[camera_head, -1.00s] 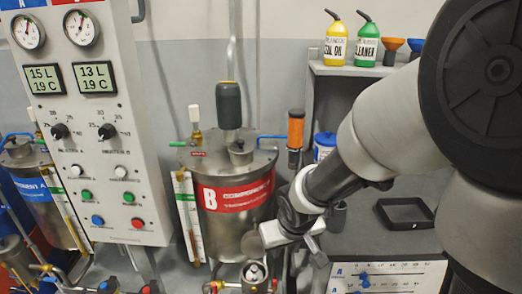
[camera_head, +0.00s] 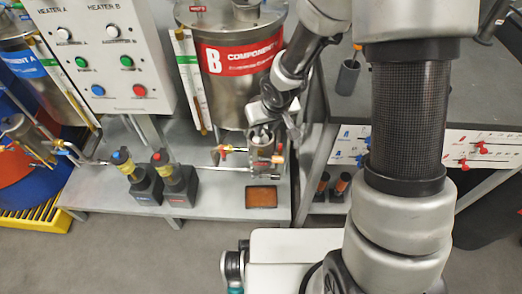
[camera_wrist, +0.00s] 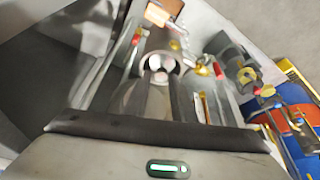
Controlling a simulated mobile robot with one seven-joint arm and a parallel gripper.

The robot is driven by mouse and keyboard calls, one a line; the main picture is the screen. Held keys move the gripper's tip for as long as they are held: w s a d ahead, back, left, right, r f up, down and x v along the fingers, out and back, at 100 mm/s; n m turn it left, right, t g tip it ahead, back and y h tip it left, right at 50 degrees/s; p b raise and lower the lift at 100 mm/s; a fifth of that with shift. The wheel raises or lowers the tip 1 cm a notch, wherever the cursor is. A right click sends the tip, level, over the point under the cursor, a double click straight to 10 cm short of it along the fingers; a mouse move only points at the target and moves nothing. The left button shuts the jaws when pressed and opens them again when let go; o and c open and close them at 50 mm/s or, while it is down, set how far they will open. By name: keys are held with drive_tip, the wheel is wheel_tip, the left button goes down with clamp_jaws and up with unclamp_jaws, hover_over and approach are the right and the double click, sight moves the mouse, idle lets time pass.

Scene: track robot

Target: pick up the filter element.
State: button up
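The filter element seems to be the small pale round top (camera_head: 262,137) in the open mouth of a metal filter housing (camera_head: 263,158), below tank B in the head view. In the wrist view the housing's round mouth with its pale centre (camera_wrist: 157,66) lies between my finger sides, but the picture is blurred. My gripper (camera_head: 272,123) is close above the housing, pointing down. In the wrist view my gripper (camera_wrist: 160,60) looks open, its fingers spread to either side. Whether it touches the element cannot be told.
An orange-brown tray (camera_head: 262,197) lies in front of the housing on the grey platform (camera_head: 215,200). Two dark pumps (camera_head: 178,180) stand to the left. Pipes and a red-handled valve flank the housing. Tank B (camera_head: 235,60) rises behind; a workbench (camera_head: 430,100) is at right.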

drive_tip(key=b+x, duration=0.2)
drive_tip(key=x, duration=0.3)
drive_tip(key=shift+s+a+f, duration=0.1)
drive_tip(key=shift+a, duration=0.1)
clamp_jaws()
